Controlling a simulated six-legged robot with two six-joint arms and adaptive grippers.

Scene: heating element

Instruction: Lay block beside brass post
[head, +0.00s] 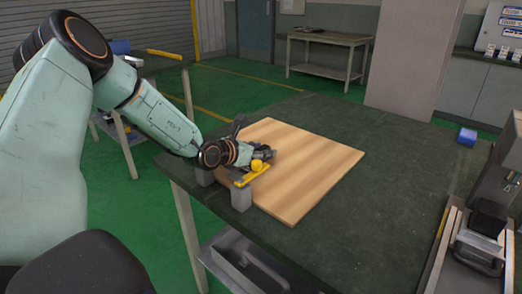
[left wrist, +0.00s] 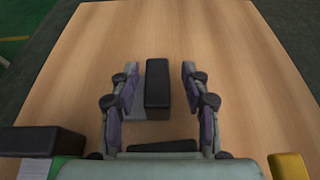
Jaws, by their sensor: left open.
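My left gripper (head: 264,154) reaches over the wooden board from the left and is open. In the left wrist view its two fingers (left wrist: 158,90) stand on either side of a dark block (left wrist: 158,84), with a gap on each side. A paler grey surface shows just left of this block. The gripper hides the block in the head view. A yellow piece with a rounded knob (head: 256,167) sits just below the gripper; I cannot tell whether it is the brass post. A yellow corner (left wrist: 289,166) shows at lower right in the wrist view. My right gripper is not in view.
The wooden board (head: 315,160) lies on the dark green table (head: 375,210), mostly bare. A grey block (head: 241,198) stands at its near left edge. Another dark block (left wrist: 42,140) shows at lower left. A blue object (head: 467,137) and grey equipment (head: 495,195) are at right.

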